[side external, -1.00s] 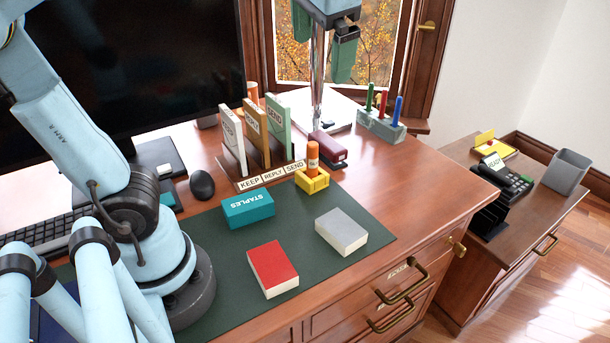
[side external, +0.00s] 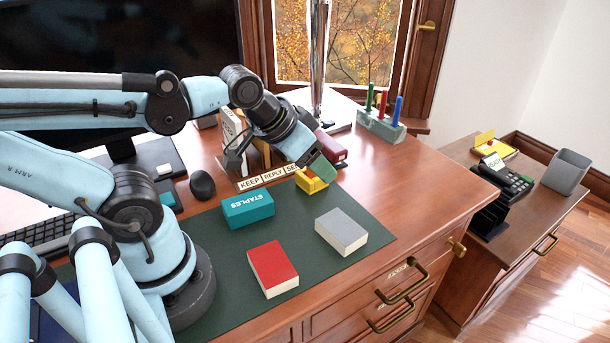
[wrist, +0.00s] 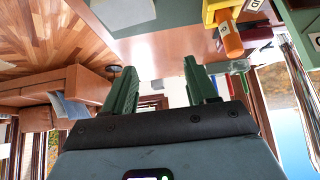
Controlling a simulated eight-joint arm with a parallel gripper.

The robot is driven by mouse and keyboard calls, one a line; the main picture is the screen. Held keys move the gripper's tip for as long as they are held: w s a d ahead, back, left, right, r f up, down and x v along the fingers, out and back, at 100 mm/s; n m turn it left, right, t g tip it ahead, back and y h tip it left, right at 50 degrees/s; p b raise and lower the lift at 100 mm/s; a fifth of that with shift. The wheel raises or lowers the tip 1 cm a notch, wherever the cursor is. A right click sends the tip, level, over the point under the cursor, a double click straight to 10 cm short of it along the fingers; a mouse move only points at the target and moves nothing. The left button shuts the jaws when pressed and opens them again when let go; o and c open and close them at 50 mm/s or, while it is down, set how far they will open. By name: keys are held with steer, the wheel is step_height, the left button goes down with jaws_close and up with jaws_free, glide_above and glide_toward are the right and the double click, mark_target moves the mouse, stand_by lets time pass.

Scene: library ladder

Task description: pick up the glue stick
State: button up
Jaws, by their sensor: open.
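The glue stick is an orange tube standing in a small yellow holder (side external: 311,184) on the desk. In the side view my gripper hides the stick, and only part of the holder shows. In the wrist view the orange glue stick (wrist: 230,40) shows at the upper right, joined to the yellow holder (wrist: 218,8). My gripper (side external: 322,170) hangs over the holder area, tilted down to the right. In the wrist view its green fingers (wrist: 158,78) are apart with nothing between them, and the stick lies outside the gap, to their right.
A teal STAPLES box (side external: 248,209), grey box (side external: 341,232) and red box (side external: 272,269) lie on the green mat (side external: 215,290). A pen stand (side external: 381,126) is behind.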

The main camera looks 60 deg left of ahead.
steer(key=shift+r, duration=0.1)
steer(key=w+a+r+g, duration=0.1)
steer(key=w+a+g, duration=0.1)
steer(key=a, duration=0.2)
steer(key=w+a+r+m+g, duration=0.1)
steer(key=w+a+g, duration=0.1)
steer(key=a, duration=0.2)
steer(key=w+a+r+m+g, duration=0.1)
steer(key=w+a+g, duration=0.2)
steer(key=a, duration=0.1)
steer(key=shift+w+d+f, duration=0.1)
steer(key=shift+w+f, duration=0.05)
steer(key=shift+f, duration=2.85)
steer(key=shift+w+f, duration=0.1)
steer(key=shift+f, duration=2.9)
jaws_close()
